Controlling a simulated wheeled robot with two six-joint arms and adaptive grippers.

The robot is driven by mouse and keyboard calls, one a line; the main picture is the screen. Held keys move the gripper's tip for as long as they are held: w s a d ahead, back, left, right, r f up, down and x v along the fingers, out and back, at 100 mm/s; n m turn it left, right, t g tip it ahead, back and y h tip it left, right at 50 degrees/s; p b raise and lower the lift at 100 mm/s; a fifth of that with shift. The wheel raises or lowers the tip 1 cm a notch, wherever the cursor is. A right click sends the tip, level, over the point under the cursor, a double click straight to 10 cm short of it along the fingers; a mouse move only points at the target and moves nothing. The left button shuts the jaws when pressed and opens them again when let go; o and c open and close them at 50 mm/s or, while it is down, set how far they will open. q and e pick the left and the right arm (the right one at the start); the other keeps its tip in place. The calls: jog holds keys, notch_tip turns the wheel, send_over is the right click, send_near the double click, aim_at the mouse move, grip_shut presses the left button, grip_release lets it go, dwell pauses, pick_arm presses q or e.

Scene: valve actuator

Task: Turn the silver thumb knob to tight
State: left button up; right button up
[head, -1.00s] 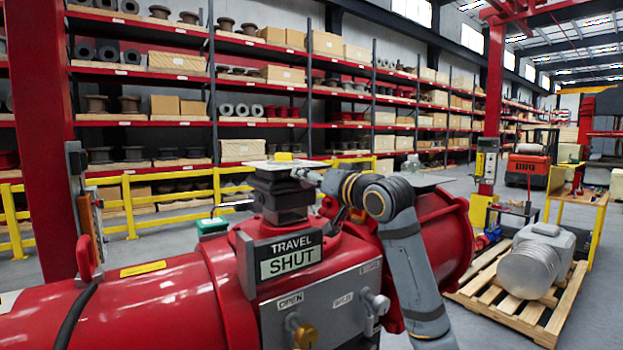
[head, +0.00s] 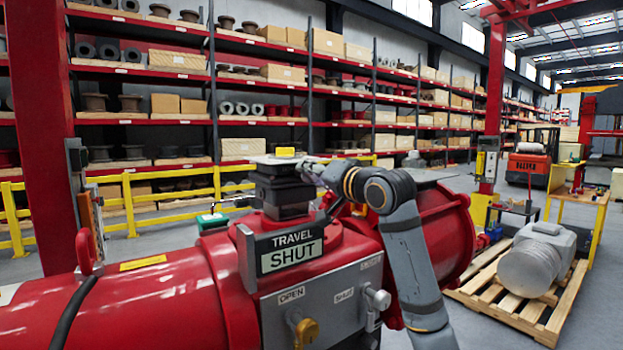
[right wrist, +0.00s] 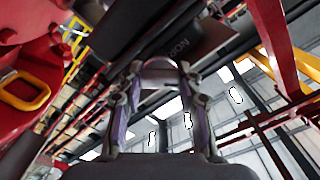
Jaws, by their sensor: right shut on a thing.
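My right gripper (head: 310,172) reaches from the right to the side of the black box on top of the red actuator (head: 285,190). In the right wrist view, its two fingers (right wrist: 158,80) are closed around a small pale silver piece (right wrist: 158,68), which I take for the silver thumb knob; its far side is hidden. In the head view the gripper and wrist cover the knob. A dark plate with partly readable lettering (right wrist: 180,45) lies just beyond the fingertips. My left gripper is out of view.
Below the box is a "TRAVEL SHUT" sign (head: 290,250). A grey panel (head: 330,310) carries a brass knob (head: 306,332) and another silver knob (head: 377,299). The red actuator body (head: 150,300) spreads left. A pallet (head: 525,300) with a grey motor stands right.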

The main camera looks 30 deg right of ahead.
jog(key=m+b, duration=0.2)
jog(key=m, duration=0.2)
jog(key=shift+f+m, duration=0.15)
jog(key=shift+m, duration=0.15)
jog(key=shift+m+b, duration=0.85)
jog(key=shift+m, duration=1.45)
jog(key=o, duration=1.2)
jog(key=shift+d, duration=0.15)
jog(key=shift+c, duration=0.2)
jog(key=s+d, duration=0.1)
jog(key=s, duration=1.1)
jog(key=shift+d, duration=0.25)
